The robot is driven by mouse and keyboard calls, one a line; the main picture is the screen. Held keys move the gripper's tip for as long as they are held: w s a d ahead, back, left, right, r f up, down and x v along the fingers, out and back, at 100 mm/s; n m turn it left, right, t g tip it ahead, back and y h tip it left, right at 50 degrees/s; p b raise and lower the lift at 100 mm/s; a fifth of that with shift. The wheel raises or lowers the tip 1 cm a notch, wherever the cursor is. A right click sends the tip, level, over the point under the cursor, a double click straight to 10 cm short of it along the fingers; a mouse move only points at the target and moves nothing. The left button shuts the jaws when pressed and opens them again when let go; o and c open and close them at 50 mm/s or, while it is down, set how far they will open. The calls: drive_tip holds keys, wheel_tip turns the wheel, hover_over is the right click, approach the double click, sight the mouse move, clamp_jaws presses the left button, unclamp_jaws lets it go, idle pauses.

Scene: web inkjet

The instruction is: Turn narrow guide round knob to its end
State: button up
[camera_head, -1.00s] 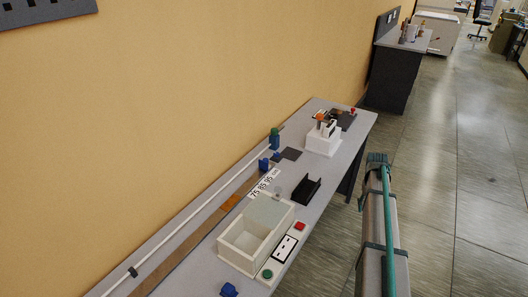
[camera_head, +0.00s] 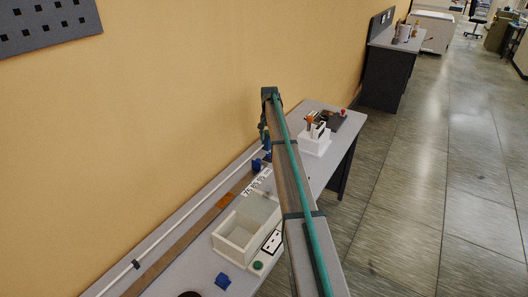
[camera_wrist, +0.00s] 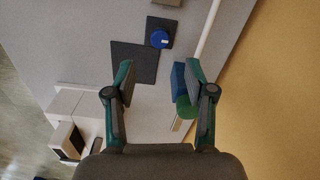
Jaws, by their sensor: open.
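In the wrist view a blue round knob (camera_wrist: 160,39) with a pale mark sits on a small dark square base. A blue block (camera_wrist: 178,78) with a green round piece (camera_wrist: 187,107) stands beside the white rod (camera_wrist: 208,30). I cannot tell for certain which round piece is the narrow guide knob. My gripper (camera_wrist: 161,78) is open and empty; its right finger overlaps the blue block, and contact cannot be judged. The blue knob lies beyond the fingertips. In the head view my gripper (camera_head: 264,132) hides the green-topped block; a blue piece (camera_head: 257,164) shows below it.
A dark flat plate (camera_wrist: 133,62) lies between the fingers and the knob. The wall (camera_head: 180,110) is close behind the rod.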

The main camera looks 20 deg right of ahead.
sight(269, 154)
wheel_tip(269, 154, down, 9)
drive_tip(key=p, duration=0.2)
drive_tip(key=shift+r+p, duration=0.15)
drive_tip(key=shift+p, duration=0.15)
clamp_jaws()
